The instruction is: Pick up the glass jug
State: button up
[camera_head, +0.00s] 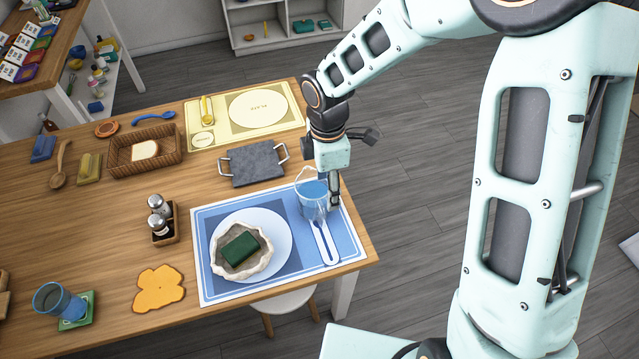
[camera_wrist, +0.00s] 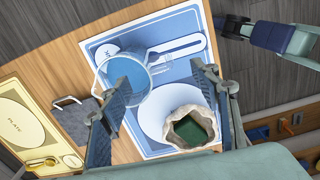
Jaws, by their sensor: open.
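The glass jug (camera_head: 311,198) is clear with a blue tint and stands upright at the upper right of the blue placemat (camera_head: 205,275). My gripper (camera_head: 332,192) points down close beside it, at its right in the head view. In the wrist view the jug (camera_wrist: 133,62) lies toward the left finger, which covers part of it. My gripper (camera_wrist: 163,82) is open, its two fingers wide apart with nothing gripped. I cannot tell whether a finger touches the jug.
A white plate (camera_head: 281,243) with a pale bowl (camera_head: 219,257) holding a green sponge-like block sits left of the jug. A grey slab with handles (camera_head: 250,162) is behind. The table's right edge is near.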

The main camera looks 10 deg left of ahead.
aim_at(321, 206)
jog(key=shift+s+a+f+n, duration=0.2)
jog(key=shift+a+f+n, duration=0.05)
jog(key=shift+a+n, duration=0.1)
notch_tip(321, 206, down, 5)
jog(key=shift+s+a+r, duration=0.1)
jog(key=shift+s+r, duration=0.05)
jog(key=shift+w+a+f+p, duration=0.15)
jog(key=shift+f+p, duration=0.05)
jog(key=shift+f, duration=1.3)
jog(key=shift+w+a+f+p, duration=0.1)
jog(key=shift+f+p, duration=0.05)
jog(key=shift+f, duration=1.3)
jog(key=shift+r, duration=0.1)
grip_shut()
